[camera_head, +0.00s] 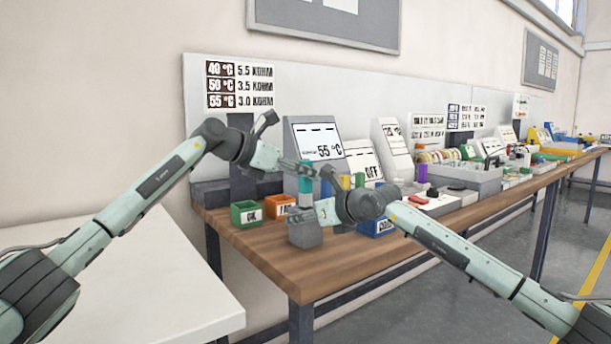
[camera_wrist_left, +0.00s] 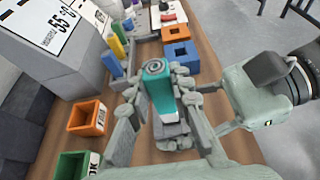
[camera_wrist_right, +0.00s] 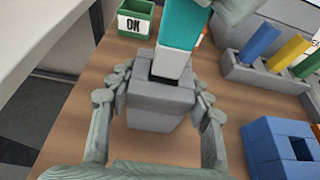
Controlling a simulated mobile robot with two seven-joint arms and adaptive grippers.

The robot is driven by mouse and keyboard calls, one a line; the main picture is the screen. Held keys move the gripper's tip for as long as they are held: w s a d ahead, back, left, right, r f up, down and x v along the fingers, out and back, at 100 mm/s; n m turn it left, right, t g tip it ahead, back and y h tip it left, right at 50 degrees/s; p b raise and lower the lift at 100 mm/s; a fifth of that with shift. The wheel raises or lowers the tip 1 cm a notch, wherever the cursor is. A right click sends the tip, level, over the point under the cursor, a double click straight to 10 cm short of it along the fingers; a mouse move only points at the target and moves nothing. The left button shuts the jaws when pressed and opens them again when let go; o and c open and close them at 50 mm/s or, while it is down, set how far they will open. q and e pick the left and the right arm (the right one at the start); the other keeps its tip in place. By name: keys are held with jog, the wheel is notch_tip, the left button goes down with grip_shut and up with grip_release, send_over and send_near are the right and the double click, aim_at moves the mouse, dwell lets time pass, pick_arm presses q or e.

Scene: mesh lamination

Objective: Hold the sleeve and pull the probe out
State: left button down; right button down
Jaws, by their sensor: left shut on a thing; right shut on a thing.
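The teal probe (camera_head: 305,186) stands upright, with a white lower part that shows in the right wrist view (camera_wrist_right: 173,62). Its lower end is in the opening of the grey sleeve block (camera_wrist_right: 155,108), which stands on the wooden bench. My left gripper (camera_head: 303,168) is shut on the upper part of the probe, which also shows in the left wrist view (camera_wrist_left: 158,92). My right gripper (camera_wrist_right: 160,95) is shut on the sleeve block, with its fingers on both sides. How deep the probe sits in the sleeve is hidden.
A green OK bin (camera_head: 245,213) and an orange bin (camera_head: 282,208) stand left of the sleeve. A blue block with a hole (camera_wrist_right: 280,150) is to its right. A grey rack (camera_wrist_right: 262,74) holds coloured sticks. A 55 °C display (camera_head: 318,142) stands behind.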

aim_at(306, 160)
pick_arm(q)
jog(key=shift+r, duration=2.2)
pick_arm(e)
jog(key=c, duration=0.6)
grip_release()
